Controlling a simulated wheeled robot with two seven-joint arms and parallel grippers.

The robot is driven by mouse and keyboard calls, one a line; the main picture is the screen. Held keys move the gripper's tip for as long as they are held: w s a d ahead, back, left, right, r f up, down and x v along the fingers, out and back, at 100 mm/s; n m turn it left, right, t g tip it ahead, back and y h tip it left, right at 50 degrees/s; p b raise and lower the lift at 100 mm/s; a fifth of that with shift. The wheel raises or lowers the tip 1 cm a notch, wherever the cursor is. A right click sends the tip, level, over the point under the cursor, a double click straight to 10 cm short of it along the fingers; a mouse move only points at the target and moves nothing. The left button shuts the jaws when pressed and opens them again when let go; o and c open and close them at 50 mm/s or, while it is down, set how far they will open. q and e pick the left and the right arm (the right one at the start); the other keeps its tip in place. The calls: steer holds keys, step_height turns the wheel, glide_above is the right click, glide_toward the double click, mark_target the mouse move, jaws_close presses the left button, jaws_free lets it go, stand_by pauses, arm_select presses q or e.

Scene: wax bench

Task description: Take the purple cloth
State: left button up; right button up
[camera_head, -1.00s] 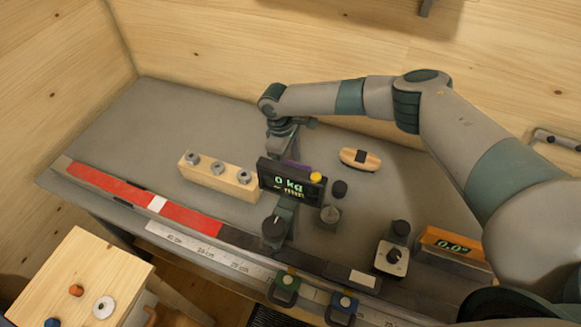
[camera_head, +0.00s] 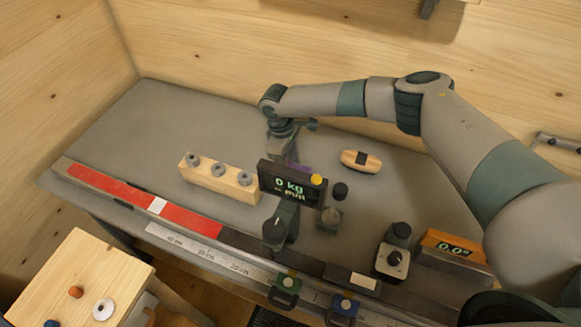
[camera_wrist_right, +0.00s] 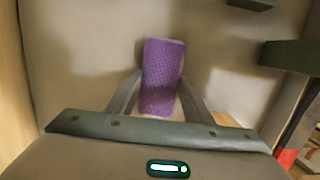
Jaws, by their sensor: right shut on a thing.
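The purple cloth (camera_wrist_right: 162,75) is a textured, narrow strip standing between the fingers of my right gripper (camera_wrist_right: 162,85) in the right wrist view. The fingers are shut on it from both sides. In the head view my right arm reaches in from the right and its gripper points down behind a black display. A small bit of the purple cloth (camera_head: 301,168) shows just above the display; the display hides the rest and the fingertips. My left gripper is not in view.
The black display (camera_head: 290,184) reads 0 kg. A wooden block with three metal pieces (camera_head: 222,178) stands left of it, a wooden-backed brush (camera_head: 361,160) to the right. A knob box (camera_head: 392,262) and orange readout (camera_head: 455,246) are nearer the right. The bench's back left is clear.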

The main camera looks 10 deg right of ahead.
steer(key=shift+r+b, duration=0.35)
steer(key=shift+r, duration=0.2)
step_height(320, 180, up, 2)
steer(key=shift+r+b, duration=0.25)
steer(key=shift+b, duration=0.45)
steer(key=s+d+r+b, duration=0.3)
steer(key=s+d+r, duration=0.4)
steer(key=d, duration=0.2)
steer(key=shift+d, duration=0.15)
steer(key=shift+s, duration=0.15)
